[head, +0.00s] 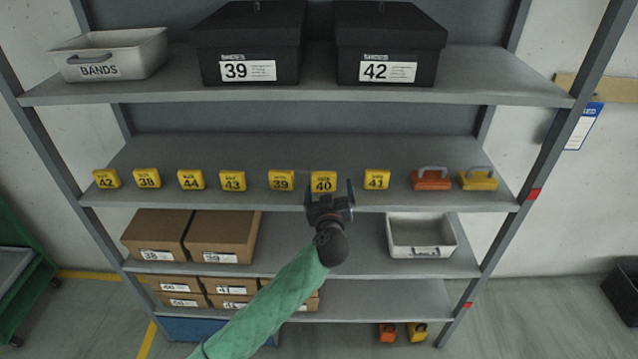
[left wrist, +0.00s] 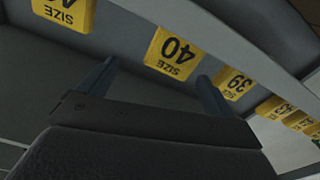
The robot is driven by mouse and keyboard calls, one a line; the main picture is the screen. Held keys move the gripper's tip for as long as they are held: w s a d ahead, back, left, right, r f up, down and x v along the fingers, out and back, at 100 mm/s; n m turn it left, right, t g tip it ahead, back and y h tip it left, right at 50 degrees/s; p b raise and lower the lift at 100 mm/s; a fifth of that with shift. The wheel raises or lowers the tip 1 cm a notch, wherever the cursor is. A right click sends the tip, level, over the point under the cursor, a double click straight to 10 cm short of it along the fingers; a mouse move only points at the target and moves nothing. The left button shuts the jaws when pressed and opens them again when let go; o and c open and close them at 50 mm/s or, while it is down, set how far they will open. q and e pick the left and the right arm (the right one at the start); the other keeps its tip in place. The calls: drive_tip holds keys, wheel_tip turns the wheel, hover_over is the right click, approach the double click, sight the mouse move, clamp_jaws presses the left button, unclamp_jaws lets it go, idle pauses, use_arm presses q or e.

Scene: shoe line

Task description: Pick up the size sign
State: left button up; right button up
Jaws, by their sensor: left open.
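Several yellow size signs stand in a row along the front of the middle shelf (head: 300,152). The size 40 sign (head: 323,182) is right of the middle of the row, with the size 39 sign (head: 281,180) to its left and the size 41 sign (head: 376,179) to its right. My left gripper (head: 329,187) is open and empty, its two fingers spread in front of the size 40 sign. In the left wrist view the size 40 sign (left wrist: 173,53) appears upside down, between and beyond the fingertips (left wrist: 155,68), apart from them. My right gripper is not in view.
Orange (head: 431,180) and yellow (head: 478,179) handled objects sit at the shelf's right end. Black boxes (head: 250,42) and a BANDS bin (head: 110,53) are on the shelf above. Brown boxes (head: 222,235) and a white bin (head: 420,235) are below. Rack posts flank both sides.

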sight(324, 180)
use_arm(q)
drive_tip(key=shift+a+f+m+y, duration=0.25)
drive_tip(key=shift+a+m+y, duration=0.2)
drive_tip(key=shift+m, duration=0.55)
drive_tip(key=shift+w, duration=0.25)
drive_tip(key=shift+w+a+r+p, duration=0.15)
drive_tip(key=shift+w+p, duration=0.5)
drive_tip(key=shift+w, duration=0.7)
drive_tip(key=w+p, duration=0.2)
drive_tip(key=w, duration=0.1)
drive_tip(key=shift+w+a+r, duration=0.1)
drive_tip(key=shift+w+r, duration=0.05)
drive_tip(key=shift+w, duration=0.7)
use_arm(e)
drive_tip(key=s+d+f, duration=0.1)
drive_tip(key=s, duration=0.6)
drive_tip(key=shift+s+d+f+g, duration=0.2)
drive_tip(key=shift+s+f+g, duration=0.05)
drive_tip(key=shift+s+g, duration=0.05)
use_arm(q)
drive_tip(key=shift+c, duration=0.4)
drive_tip(key=c, duration=1)
